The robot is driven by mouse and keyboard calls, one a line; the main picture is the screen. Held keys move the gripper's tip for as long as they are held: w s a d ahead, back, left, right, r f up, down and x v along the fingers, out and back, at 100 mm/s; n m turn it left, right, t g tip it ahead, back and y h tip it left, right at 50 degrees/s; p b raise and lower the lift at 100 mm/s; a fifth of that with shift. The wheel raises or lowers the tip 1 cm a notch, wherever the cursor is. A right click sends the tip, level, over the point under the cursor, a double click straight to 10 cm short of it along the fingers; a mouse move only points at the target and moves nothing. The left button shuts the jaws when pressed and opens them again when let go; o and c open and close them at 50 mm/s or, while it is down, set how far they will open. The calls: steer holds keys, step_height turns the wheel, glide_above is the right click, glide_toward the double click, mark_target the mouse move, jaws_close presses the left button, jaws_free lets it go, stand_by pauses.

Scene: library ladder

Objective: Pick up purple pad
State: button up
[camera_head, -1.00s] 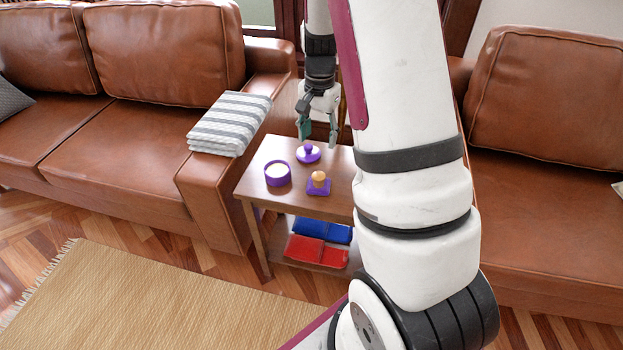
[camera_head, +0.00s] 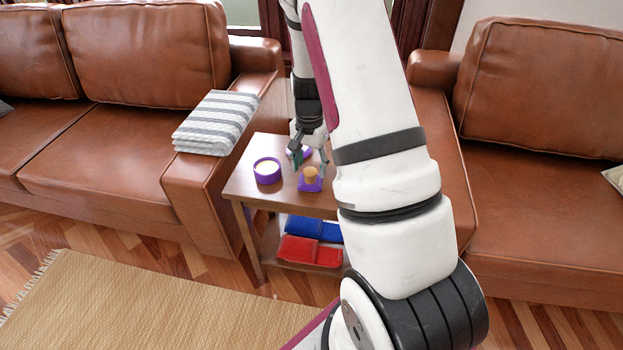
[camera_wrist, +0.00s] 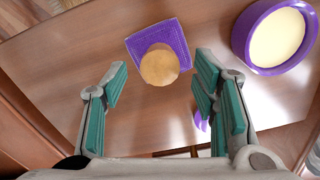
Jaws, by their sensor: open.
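The purple pad (camera_head: 311,187) is a flat square on the small wooden side table. A round tan object (camera_head: 310,173) sits on top of it. In the wrist view the pad (camera_wrist: 135,42) is just beyond the fingertips, near the top middle, with the tan object (camera_wrist: 160,65) covering much of it. My gripper (camera_head: 309,163) is open and empty, close over the table at the pad's far side. Its teal-padded fingers (camera_wrist: 162,78) stand apart in the wrist view, with the tan object between and ahead of them.
A purple round container (camera_head: 267,172) with cream contents stands left of the pad. A purple lid-like piece (camera_head: 303,152) is partly hidden behind my gripper. Blue (camera_head: 303,227) and red (camera_head: 300,251) items lie on the lower shelf. Brown sofas (camera_head: 195,195) flank the table (camera_head: 245,188).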

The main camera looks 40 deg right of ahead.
mark_target(310, 171)
step_height(310, 171, down, 3)
steer(key=shift+b, duration=0.3)
steer(key=shift+r, duration=0.1)
steer(key=c, duration=1.2)
steer(key=shift+r, duration=0.15)
steer(key=shift+r, duration=0.25)
steer(key=r, duration=0.1)
steer(key=r+p, duration=0.1)
steer(key=r, duration=0.1)
steer(key=shift+s+d+r+p, duration=0.1)
steer(key=shift+s+p, duration=0.15)
steer(key=shift+p, duration=0.1)
steer(key=s+d, duration=0.1)
steer(key=s, duration=0.4)
steer(key=s+d+p, duration=0.1)
steer(key=s, duration=0.4)
steer(key=s+d+r, duration=0.1)
steer(key=s+d, duration=0.1)
steer(key=s, duration=0.3)
